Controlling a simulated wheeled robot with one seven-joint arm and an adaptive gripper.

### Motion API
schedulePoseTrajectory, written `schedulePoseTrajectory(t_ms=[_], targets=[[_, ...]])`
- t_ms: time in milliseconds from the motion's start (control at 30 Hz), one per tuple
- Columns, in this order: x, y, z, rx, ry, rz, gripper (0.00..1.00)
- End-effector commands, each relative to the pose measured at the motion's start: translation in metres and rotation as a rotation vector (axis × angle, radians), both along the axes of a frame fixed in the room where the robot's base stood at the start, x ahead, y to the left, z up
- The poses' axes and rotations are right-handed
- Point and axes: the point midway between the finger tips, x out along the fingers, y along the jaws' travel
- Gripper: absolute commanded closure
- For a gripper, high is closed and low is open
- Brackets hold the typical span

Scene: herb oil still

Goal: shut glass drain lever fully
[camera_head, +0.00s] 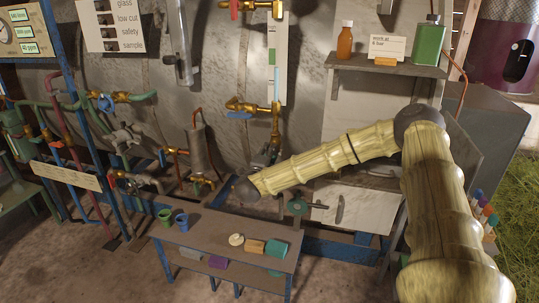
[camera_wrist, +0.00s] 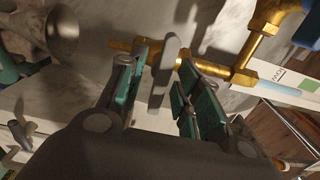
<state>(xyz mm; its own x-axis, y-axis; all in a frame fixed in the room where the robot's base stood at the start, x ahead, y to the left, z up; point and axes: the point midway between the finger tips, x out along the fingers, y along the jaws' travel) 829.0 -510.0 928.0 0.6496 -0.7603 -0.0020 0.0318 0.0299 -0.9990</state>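In the wrist view, a flat grey lever (camera_wrist: 164,75) sits on a brass valve (camera_wrist: 242,70); it looks like the glass drain lever, beside the sight-glass strip (camera_wrist: 285,84). My gripper (camera_wrist: 160,92) is open, with green-padded fingers on either side of the lever. A gap shows between the lever and each finger; whether either touches it farther back I cannot tell. In the head view, my gripper (camera_head: 266,154) is below the sight glass (camera_head: 274,72), at the end of my arm. The drain lever cannot be made out there.
A brass valve with a blue handle (camera_head: 240,114) is just above my gripper. A small grey cylinder (camera_head: 200,150) stands to the left. A low bench (camera_head: 215,232) with cups and blocks is below. A shelf (camera_head: 386,67) with bottles is at upper right.

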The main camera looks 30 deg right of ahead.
Motion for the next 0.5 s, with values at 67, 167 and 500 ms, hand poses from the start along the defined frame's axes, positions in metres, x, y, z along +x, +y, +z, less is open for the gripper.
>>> schedulePoseTrajectory(t_ms=[67,167,500], targets=[[0.000,0.000,0.000,-0.001,-0.001,0.000,0.66],[0.000,0.000,0.001,-0.001,-0.001,0.000,0.66],[-0.023,0.029,0.001,0.001,-0.001,0.004,0.66]])
